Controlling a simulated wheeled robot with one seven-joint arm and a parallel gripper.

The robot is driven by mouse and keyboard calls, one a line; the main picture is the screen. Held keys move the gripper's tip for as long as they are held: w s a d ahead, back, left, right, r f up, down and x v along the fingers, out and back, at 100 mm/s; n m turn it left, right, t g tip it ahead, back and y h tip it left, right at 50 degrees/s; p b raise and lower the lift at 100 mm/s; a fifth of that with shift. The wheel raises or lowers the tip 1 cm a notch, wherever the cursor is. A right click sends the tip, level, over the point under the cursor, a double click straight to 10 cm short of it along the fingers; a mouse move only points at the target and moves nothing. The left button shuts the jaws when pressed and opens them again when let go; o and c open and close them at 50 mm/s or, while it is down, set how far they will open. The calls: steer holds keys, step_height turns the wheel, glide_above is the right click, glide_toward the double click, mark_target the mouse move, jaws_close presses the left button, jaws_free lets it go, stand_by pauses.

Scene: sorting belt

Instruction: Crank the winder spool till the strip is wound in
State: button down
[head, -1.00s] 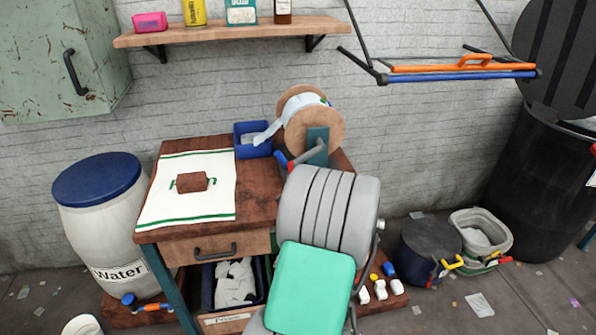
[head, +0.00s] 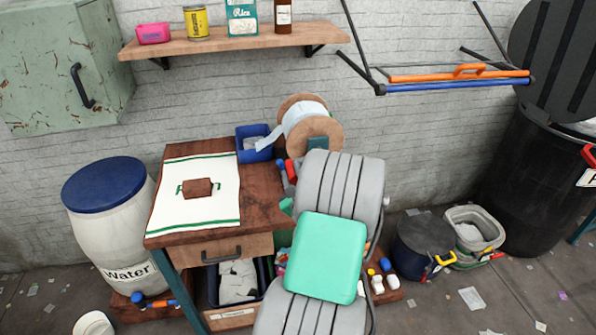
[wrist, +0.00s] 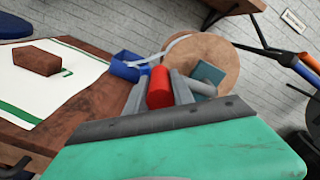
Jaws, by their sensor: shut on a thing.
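The winder spool (head: 320,132) has wooden flanges and stands at the back right of the wooden table. A pale strip (head: 272,138) runs from it down to a blue bin (head: 246,147). In the wrist view the spool's round flange (wrist: 208,62) faces me, with a teal block at its hub and a grey crank arm (wrist: 181,88). My gripper (wrist: 160,92) is shut on the red crank handle (wrist: 159,86), which sits between its grey fingers. In the head view my arm hides most of the crank and gripper.
A white cloth (head: 200,215) with a brown block (head: 198,187) lies on the table's left part. A shelf (head: 230,38) with packages hangs above. A water barrel (head: 105,205) stands left; a black bin (head: 535,160) stands right.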

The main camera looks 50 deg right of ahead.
steer(key=shift+r, duration=0.2)
stand_by(0.5)
steer(key=c, duration=1.1)
jaws_free()
steer(key=shift+s+a+f, duration=0.1)
steer(key=shift+s+a, duration=0.1)
steer(key=shift+s, duration=0.05)
steer(key=b+v, duration=0.2)
steer(key=v, duration=0.5)
steer(key=shift+a, duration=0.1)
